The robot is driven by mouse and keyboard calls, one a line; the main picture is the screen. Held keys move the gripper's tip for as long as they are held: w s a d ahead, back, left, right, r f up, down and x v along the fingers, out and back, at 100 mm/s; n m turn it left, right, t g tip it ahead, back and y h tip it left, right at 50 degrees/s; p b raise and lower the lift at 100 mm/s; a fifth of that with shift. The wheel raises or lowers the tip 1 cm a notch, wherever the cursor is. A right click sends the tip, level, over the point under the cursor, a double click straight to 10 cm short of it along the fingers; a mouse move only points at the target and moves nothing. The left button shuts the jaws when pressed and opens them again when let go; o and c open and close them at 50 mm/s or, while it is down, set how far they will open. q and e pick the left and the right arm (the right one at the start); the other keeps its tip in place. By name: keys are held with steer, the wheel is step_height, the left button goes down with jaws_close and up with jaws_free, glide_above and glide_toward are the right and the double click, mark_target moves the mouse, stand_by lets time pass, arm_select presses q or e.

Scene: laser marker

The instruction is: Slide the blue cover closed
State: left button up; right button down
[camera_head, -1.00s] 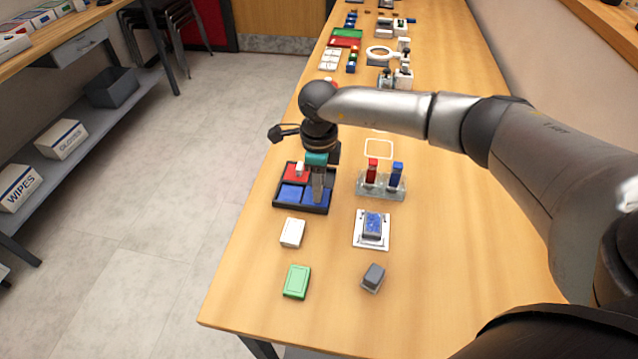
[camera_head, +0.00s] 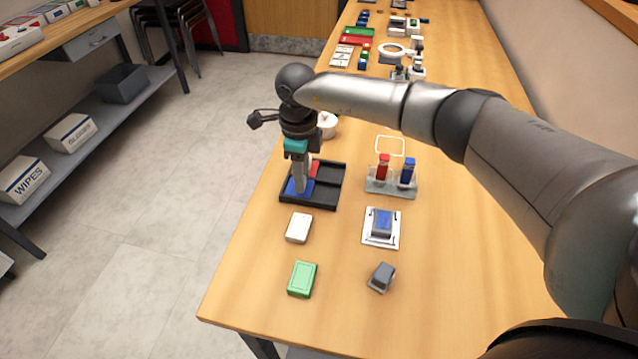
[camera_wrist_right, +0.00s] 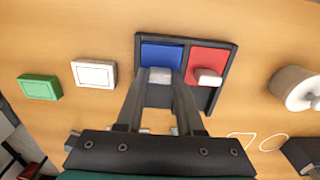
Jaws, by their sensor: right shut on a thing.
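A black two-row frame (camera_head: 331,190) lies on the wooden table, left of the vial rack. The blue cover (camera_head: 292,188) is at its left side, in the near row; in the wrist view the blue cover (camera_wrist_right: 162,54) has a pale knob (camera_wrist_right: 160,75). My right gripper (camera_head: 301,190) points down onto the blue cover. In the wrist view its fingers (camera_wrist_right: 161,77) are shut on the knob, partly hiding the cover. The frame's right half shows dark and bare. My left gripper is out of view.
A red cover (camera_wrist_right: 208,62) with its own knob sits beside the blue one. A rack (camera_head: 392,186) with red and blue vials stands to the right. A white box (camera_head: 298,228) and a green box (camera_head: 302,279) lie nearer.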

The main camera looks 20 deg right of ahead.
steer(key=shift+w+a+r, duration=0.1)
steer(key=shift+w+a, duration=0.1)
steer(key=shift+a, duration=0.05)
steer(key=c, duration=0.5)
jaws_free()
step_height(320, 180, up, 15)
steer(key=shift+r+p, duration=0.1)
steer(key=shift+p, duration=0.45)
steer(key=shift+a, duration=0.1)
